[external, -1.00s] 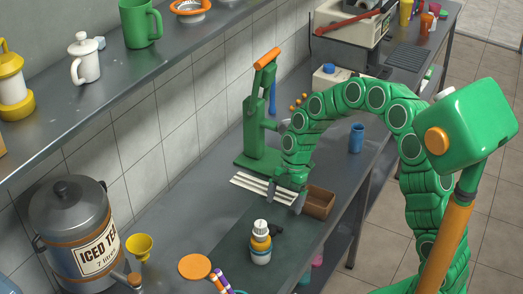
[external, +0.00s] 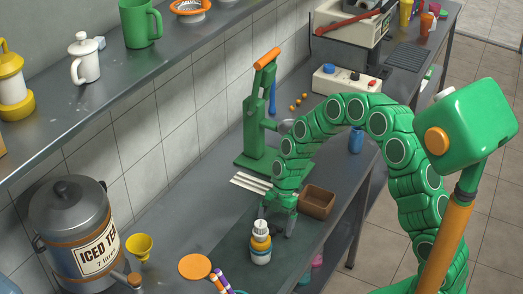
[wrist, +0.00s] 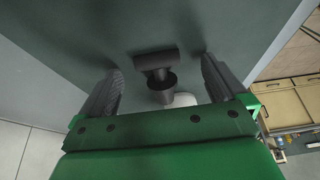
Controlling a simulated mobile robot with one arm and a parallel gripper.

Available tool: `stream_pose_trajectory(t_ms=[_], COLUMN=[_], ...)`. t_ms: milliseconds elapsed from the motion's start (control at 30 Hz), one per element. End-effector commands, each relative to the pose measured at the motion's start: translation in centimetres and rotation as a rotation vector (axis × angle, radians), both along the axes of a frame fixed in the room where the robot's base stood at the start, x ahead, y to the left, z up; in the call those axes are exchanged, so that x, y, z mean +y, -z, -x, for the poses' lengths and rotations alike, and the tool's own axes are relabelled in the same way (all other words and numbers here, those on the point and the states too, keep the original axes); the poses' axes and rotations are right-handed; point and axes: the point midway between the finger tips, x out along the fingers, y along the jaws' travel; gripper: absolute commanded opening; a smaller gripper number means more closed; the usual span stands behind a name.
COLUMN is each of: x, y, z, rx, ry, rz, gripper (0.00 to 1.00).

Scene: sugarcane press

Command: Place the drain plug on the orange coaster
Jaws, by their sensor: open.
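The orange coaster (external: 195,266) lies flat and bare on the counter, left of the white-capped bottle. My gripper (external: 276,222) points down just behind the bottle, its fingers apart. In the wrist view the dark drain plug (wrist: 157,73), with a bar-like top and a round cup-shaped part, lies between the open fingers of my gripper (wrist: 161,70). Neither finger visibly touches it. In the external view the plug is mostly hidden by the gripper and bottle.
The bottle (external: 261,246) with an orange band stands close in front of my gripper. A brown box (external: 318,203) is just right of it. White strips (external: 250,183) and a green press (external: 262,140) are behind. A yellow funnel (external: 139,246) stands left of the coaster.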

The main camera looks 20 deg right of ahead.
Motion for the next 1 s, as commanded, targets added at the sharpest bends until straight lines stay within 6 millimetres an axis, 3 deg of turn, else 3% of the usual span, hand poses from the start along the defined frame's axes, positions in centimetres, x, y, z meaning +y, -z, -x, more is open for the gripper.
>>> stream_pose_trajectory(t_ms=[233, 600, 700, 1000], x=[0.07, 0.05, 0.05, 0.08], y=[0.23, 0.2, 0.2, -0.34], z=[0.02, 0.01, 0.01, -0.02], rx=[0.0, -0.001, -0.001, -0.002], ry=[0.001, 0.0, 0.0, 0.0], rz=[0.0, -0.001, -0.001, -0.002], gripper=[0.99, 0.42, 0.34, 0.34])
